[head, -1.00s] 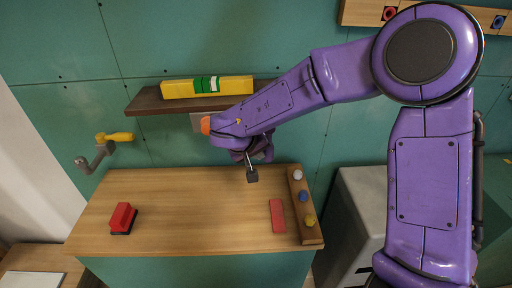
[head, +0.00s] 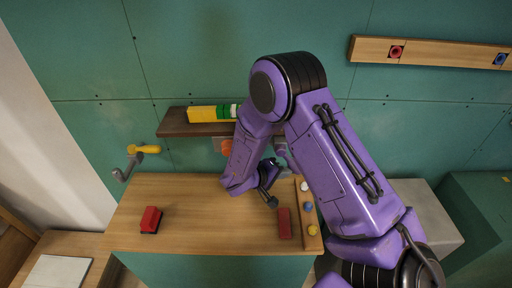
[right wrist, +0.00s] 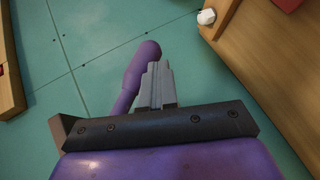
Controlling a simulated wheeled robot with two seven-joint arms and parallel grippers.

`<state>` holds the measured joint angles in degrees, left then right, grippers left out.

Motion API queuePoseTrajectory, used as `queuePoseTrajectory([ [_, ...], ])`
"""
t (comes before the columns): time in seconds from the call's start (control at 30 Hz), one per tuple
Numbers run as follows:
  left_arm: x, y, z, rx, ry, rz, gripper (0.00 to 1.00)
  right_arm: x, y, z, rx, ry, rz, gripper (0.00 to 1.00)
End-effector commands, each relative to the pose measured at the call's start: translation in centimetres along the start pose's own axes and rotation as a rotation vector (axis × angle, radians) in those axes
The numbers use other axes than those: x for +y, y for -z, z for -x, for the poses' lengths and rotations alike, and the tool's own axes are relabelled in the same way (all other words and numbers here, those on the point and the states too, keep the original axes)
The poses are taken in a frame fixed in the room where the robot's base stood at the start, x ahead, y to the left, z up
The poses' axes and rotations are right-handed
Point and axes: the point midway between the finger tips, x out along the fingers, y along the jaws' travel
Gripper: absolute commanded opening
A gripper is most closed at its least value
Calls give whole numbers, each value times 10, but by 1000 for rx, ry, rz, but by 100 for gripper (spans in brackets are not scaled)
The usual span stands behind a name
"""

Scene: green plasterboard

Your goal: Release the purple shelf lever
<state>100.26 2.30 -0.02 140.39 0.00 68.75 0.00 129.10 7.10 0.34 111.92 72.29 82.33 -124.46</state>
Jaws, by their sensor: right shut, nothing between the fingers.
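The purple shelf lever (right wrist: 141,66) shows in the right wrist view as a rounded rod against the green wall. In the head view a small purple part (head: 281,153) shows under the shelf, mostly hidden by my right arm. My right gripper (head: 272,202) is shut and empty above the wooden desktop in the head view. In the right wrist view its closed fingers (right wrist: 158,82) are just right of the lever and overlap its lower end; I cannot tell whether they touch. My left gripper is out of view.
The wooden shelf (head: 180,128) holds a yellow and green bar (head: 205,113). An orange lever (head: 227,147) is below it. The desk (head: 185,215) bears a red switch (head: 151,219), a red block (head: 284,223) and a knob rail (head: 309,230). A yellow-handled crank (head: 145,149) is left.

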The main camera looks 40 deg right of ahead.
Motion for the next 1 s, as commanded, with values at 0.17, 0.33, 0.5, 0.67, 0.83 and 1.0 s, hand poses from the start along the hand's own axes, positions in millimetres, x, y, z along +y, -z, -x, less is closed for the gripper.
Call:
queuePoseTrajectory([
  [0.17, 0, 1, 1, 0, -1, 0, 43, 6, -6, -8, -22, -114, 71, 0],
  [0.33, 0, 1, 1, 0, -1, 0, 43, 10, -9, -11, -37, -193, 123, 0],
  [0.5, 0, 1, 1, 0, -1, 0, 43, 14, -10, -12, -45, -245, 156, 0],
  [0.67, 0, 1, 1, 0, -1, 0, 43, 16, -11, -13, -50, -270, 170, 0],
  [0.83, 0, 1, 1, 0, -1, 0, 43, 17, -11, -13, -51, -278, 176, 0],
  [1.0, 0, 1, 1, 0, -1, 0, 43, 17, -11, -13, -51, -278, 176, 0],
])
